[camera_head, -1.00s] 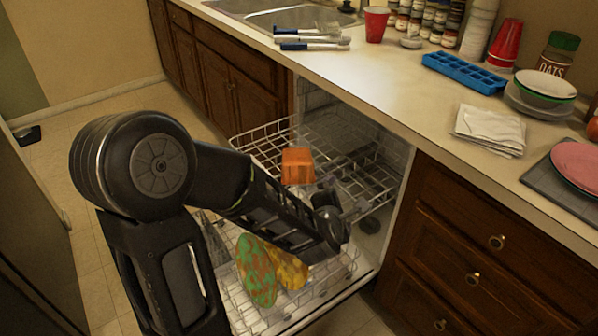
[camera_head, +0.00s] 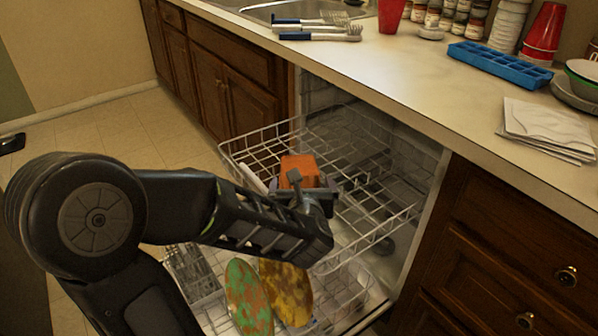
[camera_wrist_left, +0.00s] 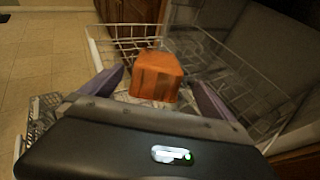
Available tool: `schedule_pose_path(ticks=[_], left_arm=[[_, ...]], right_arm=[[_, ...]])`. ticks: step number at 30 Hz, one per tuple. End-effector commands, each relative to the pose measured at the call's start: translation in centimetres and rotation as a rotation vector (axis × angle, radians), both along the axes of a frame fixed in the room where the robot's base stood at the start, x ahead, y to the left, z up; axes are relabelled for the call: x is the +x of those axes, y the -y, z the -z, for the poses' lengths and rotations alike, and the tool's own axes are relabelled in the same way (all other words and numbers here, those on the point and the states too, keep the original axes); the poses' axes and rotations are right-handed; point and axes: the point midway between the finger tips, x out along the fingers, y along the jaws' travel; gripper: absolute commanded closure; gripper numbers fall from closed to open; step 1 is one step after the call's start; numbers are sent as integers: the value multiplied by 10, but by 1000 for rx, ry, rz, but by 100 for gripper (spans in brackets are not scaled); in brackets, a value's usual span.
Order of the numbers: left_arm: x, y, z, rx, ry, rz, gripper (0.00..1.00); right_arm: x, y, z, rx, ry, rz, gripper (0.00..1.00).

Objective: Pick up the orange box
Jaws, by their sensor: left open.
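The orange box (camera_head: 299,168) sits in the upper rack (camera_head: 236,158) of the open dishwasher. My left gripper (camera_head: 303,188) is at the near side of the box in the head view, and the gripper partly covers its lower part. In the left wrist view the orange box (camera_wrist_left: 156,76) lies ahead, between the two spread purple-grey fingers (camera_wrist_left: 157,86). The fingers are open, with a visible gap on each side of the box. My right gripper is not in view.
The lower rack (camera_head: 352,300) below holds a green-orange patterned plate (camera_head: 248,297) and a yellow-brown one (camera_head: 287,291). The counter (camera_head: 420,75) above holds brushes (camera_head: 320,36), a blue tray (camera_head: 500,66) and folded napkins (camera_head: 546,130). Drawers (camera_head: 515,265) stand at the right.

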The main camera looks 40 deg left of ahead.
Motion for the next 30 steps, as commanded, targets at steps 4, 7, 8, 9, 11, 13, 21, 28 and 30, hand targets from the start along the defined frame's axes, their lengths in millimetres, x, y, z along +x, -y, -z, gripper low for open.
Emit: schedule_pose_path(ticks=[4, 7, 8, 9, 11, 13, 21, 28, 30], left_arm=[[3, -3, 2, 0, -2, -1, 0], [10, -9, 7, 1, -3, -1, 0], [14, -12, 8, 1, -2, -1, 0], [18, -16, 11, 0, -4, -2, 0], [26, -22, 15, 0, -4, 0, 0], [34, -30, 19, 1, -4, -1, 0], [49, -42, 24, 1, -1, 1, 0], [49, -42, 24, 1, -1, 1, 0], [51, -44, 25, 2, -1, 0, 0]], right_arm=[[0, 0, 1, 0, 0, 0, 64], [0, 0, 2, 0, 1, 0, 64], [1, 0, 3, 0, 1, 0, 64], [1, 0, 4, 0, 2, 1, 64], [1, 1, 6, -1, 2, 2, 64], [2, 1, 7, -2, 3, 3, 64], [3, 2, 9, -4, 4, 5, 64], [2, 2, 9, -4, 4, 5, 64], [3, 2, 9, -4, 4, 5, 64]])
